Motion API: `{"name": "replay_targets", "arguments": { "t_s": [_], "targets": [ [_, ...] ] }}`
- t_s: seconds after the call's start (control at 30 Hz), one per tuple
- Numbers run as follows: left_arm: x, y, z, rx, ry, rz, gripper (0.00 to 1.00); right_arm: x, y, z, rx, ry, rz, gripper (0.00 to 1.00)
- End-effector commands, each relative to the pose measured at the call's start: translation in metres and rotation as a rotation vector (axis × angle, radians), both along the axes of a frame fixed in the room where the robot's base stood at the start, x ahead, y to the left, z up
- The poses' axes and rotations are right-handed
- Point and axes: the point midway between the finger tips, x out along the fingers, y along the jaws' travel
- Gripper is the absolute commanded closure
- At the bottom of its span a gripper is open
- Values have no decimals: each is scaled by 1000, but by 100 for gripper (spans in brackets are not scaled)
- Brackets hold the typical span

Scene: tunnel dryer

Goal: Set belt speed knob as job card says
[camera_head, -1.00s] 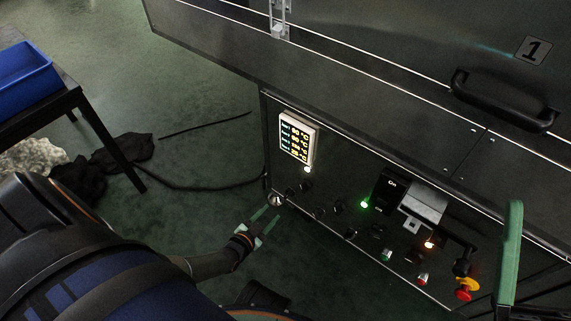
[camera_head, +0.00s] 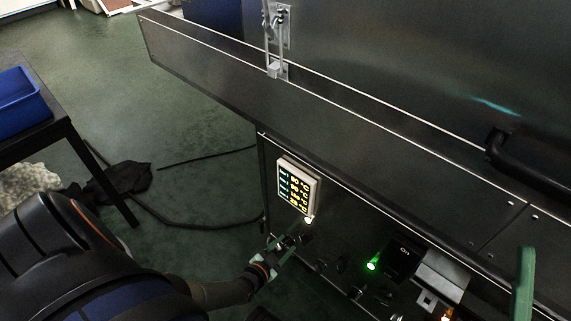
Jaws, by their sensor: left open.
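Small dark knobs sit in a row on the dark control panel (camera_head: 380,274), below and right of the lit display. One knob (camera_head: 321,263) shows right of my left gripper; I cannot read which is the belt speed knob. My left gripper (camera_head: 283,251) is open, its green fingers at the panel's lower left. It overlaps the leftmost knob area in the picture; contact cannot be told. The lit display (camera_head: 298,186) lists several zone temperatures in °C. I cannot make out a job card. My right gripper is not in view.
A black "On" switch (camera_head: 403,257) is beside a green lamp (camera_head: 372,266). A metal hasp (camera_head: 436,280) and a green upright bar (camera_head: 525,285) are to the right. A blue bin (camera_head: 22,100) stands on a table at left. Dark cables lie on the green floor.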

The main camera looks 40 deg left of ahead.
Motion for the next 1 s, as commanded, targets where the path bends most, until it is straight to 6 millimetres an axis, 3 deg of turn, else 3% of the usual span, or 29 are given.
{"name": "replay_targets", "arguments": {
  "t_s": [0.2,0.6,1.0],
  "targets": [
    [0,0,0,0,0,0,56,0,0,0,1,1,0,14],
    [0,0,0,-1,0,0,100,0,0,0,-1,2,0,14],
    [1,1,0,-36,3,0,100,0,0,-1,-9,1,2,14]
  ]
}}
